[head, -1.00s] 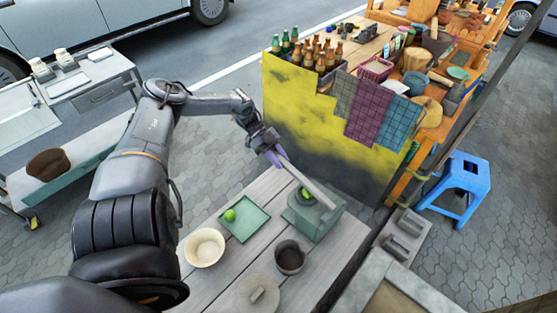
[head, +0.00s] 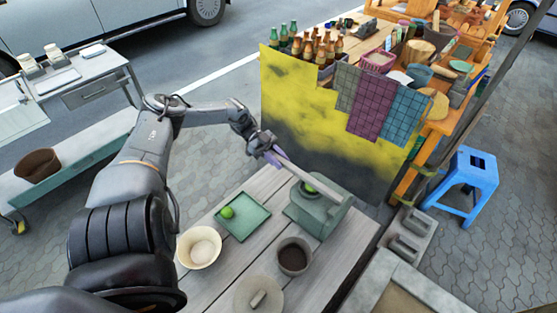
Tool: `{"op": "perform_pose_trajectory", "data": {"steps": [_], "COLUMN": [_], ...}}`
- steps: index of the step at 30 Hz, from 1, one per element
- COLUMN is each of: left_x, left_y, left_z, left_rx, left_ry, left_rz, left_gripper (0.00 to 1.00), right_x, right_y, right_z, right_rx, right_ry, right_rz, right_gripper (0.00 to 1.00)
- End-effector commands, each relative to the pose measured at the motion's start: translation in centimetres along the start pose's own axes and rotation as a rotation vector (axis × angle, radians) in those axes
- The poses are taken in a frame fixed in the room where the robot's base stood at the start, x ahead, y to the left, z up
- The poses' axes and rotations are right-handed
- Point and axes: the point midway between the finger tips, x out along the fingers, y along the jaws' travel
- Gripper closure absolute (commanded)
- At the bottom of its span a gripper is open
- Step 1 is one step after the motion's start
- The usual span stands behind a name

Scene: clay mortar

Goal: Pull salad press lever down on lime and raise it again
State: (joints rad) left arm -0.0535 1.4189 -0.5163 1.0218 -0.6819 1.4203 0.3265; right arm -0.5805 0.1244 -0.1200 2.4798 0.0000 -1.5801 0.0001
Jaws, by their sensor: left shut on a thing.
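The green salad press (head: 318,215) stands on the wooden table. Its pale lever (head: 298,171) slants up and left from the press toward my left gripper. A green lime (head: 310,188) sits in the press under the lever, partly hidden by it. My left gripper (head: 273,157) is shut on the lever's raised far end, and its fingers are small and partly hidden. Another lime (head: 227,212) lies on a green square tray (head: 257,222) left of the press. My right gripper is out of view.
A cream bowl (head: 199,262), a dark cup (head: 293,270) and a round lid (head: 258,296) are on the table in front of the press. A yellow-fronted stall (head: 300,120) with bottles stands behind. A blue stool (head: 470,165) is at the right.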

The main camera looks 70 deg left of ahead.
Motion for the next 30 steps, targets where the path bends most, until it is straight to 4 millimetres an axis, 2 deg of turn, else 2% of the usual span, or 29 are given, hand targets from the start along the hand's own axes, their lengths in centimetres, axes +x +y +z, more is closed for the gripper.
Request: {"op": "perform_pose_trajectory", "data": {"steps": [2, 3, 7, 16, 20, 30], "left_x": [0.0, 0.0, 0.0, -0.1, -0.8, -6.2], "left_y": [0.2, 0.2, 0.2, 0.1, 0.1, 0.1], "left_z": [0.8, 0.9, 0.7, 0.5, 0.6, 0.8], "left_rx": [-0.007, -0.007, -0.006, -0.004, -0.003, -0.004], "left_ry": [-0.014, -0.015, -0.012, -0.009, -0.009, -0.012], "left_rz": [-0.004, -0.004, -0.004, -0.002, -0.003, -0.005], "left_gripper": [1.00, 0.69, 0.51, 0.51, 0.51, 0.51], "right_x": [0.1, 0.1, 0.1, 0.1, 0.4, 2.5], "right_y": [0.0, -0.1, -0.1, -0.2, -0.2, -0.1], "right_z": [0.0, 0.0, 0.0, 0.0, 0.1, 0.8], "right_rx": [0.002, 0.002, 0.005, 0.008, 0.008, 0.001], "right_ry": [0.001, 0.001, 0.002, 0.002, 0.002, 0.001], "right_rz": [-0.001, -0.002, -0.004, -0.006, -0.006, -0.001], "right_gripper": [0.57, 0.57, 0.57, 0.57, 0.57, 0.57]}}
